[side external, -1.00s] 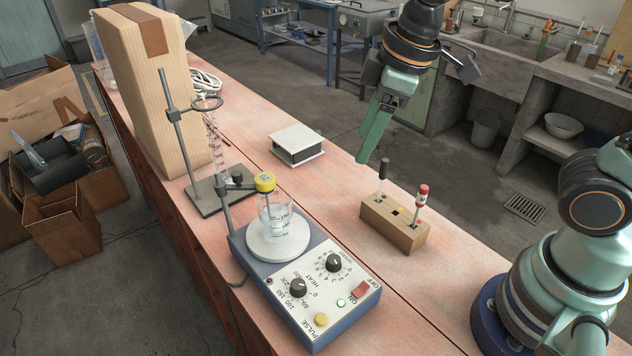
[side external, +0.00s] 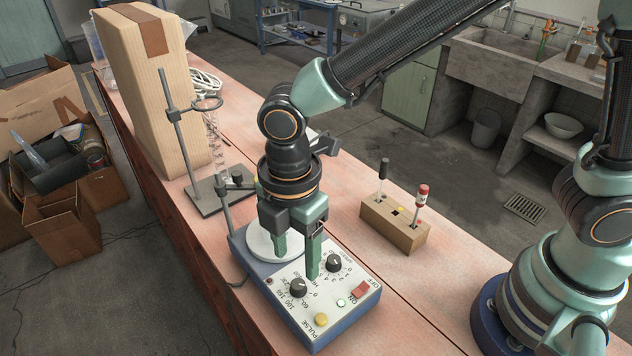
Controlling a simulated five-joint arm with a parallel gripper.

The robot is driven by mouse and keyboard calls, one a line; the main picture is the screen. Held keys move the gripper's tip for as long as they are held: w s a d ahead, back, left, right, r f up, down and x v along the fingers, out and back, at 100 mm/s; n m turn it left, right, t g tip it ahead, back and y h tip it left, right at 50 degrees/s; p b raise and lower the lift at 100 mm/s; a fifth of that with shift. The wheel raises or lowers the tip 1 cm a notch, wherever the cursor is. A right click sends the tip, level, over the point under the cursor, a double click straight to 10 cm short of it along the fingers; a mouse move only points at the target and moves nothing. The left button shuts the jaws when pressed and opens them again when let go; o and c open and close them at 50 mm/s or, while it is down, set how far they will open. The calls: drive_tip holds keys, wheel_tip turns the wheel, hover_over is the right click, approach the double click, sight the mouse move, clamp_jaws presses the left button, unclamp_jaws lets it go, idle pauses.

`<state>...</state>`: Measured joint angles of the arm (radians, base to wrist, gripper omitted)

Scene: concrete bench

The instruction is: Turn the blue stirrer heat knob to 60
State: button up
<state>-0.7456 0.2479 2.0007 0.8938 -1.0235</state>
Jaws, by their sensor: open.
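The blue stirrer (side external: 335,318) sits on the bench with its white control panel facing up. Its black heat knob (side external: 299,287) is near the panel's left side, with a printed scale around it; I cannot clearly read its setting. A second black knob (side external: 334,264) is further back and to the right. My gripper (side external: 297,268) points down over the stirrer, its two green fingers apart and empty. The fingertips appear just behind the heat knob in this view; their height above the panel is hard to tell.
A wooden holder (side external: 392,228) with a black-handled and a red-handled tool stands to the right. A yellow button (side external: 321,319) and red switch (side external: 360,289) share the panel.

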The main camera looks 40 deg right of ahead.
sight(298, 283)
wheel_tip(298, 283, down, 6)
drive_tip(key=shift+f, duration=0.2)
clamp_jaws()
